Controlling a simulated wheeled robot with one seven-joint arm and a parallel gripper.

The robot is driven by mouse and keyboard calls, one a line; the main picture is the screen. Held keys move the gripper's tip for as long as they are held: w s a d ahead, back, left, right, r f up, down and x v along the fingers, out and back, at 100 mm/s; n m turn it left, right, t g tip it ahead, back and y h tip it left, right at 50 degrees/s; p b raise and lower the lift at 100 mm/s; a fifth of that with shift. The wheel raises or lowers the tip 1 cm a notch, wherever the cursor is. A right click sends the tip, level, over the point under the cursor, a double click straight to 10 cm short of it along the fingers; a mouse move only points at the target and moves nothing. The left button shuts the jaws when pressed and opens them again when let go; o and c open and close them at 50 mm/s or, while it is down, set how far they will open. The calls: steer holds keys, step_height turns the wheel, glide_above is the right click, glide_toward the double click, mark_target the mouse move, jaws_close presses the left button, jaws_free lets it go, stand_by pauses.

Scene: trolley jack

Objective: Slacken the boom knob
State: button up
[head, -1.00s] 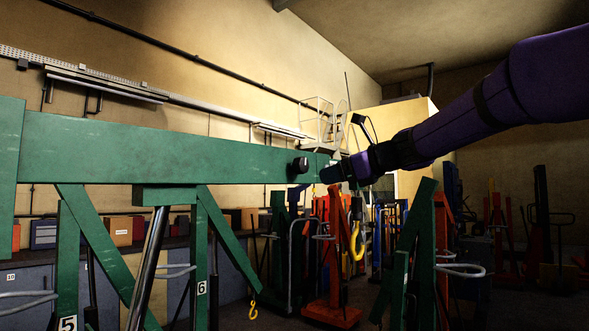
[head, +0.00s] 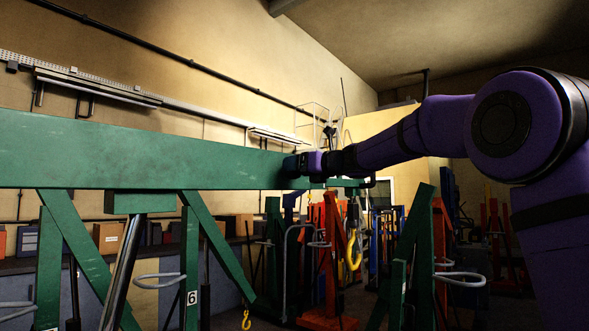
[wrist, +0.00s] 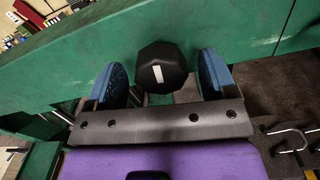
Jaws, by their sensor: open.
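The boom knob is a black faceted knob (wrist: 161,68) with a white mark on its face, on the side of the green boom (head: 140,150). In the wrist view it sits between the two blue-padded fingers of my gripper (wrist: 162,76). My gripper is open and holds nothing.
Green struts (head: 218,245) and a shiny lift cylinder (head: 122,270) stand below the boom. A yellow hook (head: 246,318) hangs at the lower middle. Orange and green crane frames (head: 330,265) stand behind to the right. The space above the boom is clear.

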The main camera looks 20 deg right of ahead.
steer(key=shift+x, duration=0.8)
steer(key=c, duration=0.9)
